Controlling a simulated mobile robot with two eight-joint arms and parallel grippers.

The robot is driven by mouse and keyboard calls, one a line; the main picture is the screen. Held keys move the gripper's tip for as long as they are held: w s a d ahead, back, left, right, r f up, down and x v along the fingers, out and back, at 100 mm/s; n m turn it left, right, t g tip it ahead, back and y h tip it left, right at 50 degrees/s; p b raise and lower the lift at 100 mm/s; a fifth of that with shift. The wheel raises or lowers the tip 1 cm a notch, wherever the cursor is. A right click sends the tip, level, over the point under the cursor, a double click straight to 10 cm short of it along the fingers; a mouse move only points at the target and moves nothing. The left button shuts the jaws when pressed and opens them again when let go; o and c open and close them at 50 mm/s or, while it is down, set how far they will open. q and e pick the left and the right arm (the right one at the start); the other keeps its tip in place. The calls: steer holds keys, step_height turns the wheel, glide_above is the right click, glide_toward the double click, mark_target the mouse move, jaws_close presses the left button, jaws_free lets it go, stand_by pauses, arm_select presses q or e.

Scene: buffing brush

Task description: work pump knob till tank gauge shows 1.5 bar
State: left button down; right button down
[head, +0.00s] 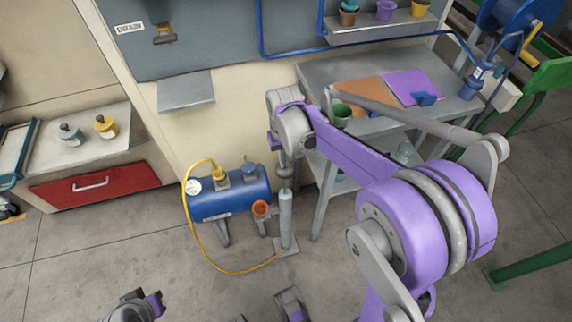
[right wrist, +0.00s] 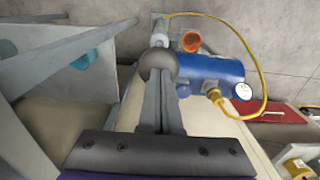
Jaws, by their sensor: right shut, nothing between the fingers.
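The pump (head: 286,217) stands upright on the floor, with a round grey-brown knob (head: 285,173) on top. The knob also shows in the right wrist view (right wrist: 158,66). The blue tank (head: 232,197) lies beside it to the left, joined by a yellow hose. Its white gauge (head: 193,186) also shows in the right wrist view (right wrist: 243,91), too small to read. My right gripper (head: 285,160) points down right above the knob. Its fingers (right wrist: 163,92) are shut and empty, tips at the knob; I cannot tell whether they touch it.
An orange cup-like part (head: 260,209) is between tank and pump. A grey workbench (head: 318,75) with a green pot (head: 341,115) stands close on the right. A cabinet with a red drawer (head: 95,188) is at the left. The floor in front is mostly clear, except for the looping hose (head: 222,262).

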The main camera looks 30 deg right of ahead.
step_height(320, 180, up, 7)
steer(key=shift+r+p, duration=0.15)
steer(key=shift+p, duration=0.25)
stand_by(1.9)
steer(key=s+a+r+n+t+p, duration=0.1)
steer(key=s+a+r+t+p, duration=0.1)
steer(key=s, duration=0.6)
steer(key=s+a+r+n+t+p, duration=0.1)
steer(key=s+a+r+t+p, duration=0.2)
steer(key=s+a+p, duration=0.2)
steer(key=s+p, duration=0.1)
steer(key=s, duration=0.2)
steer(key=shift+n+p, duration=0.3)
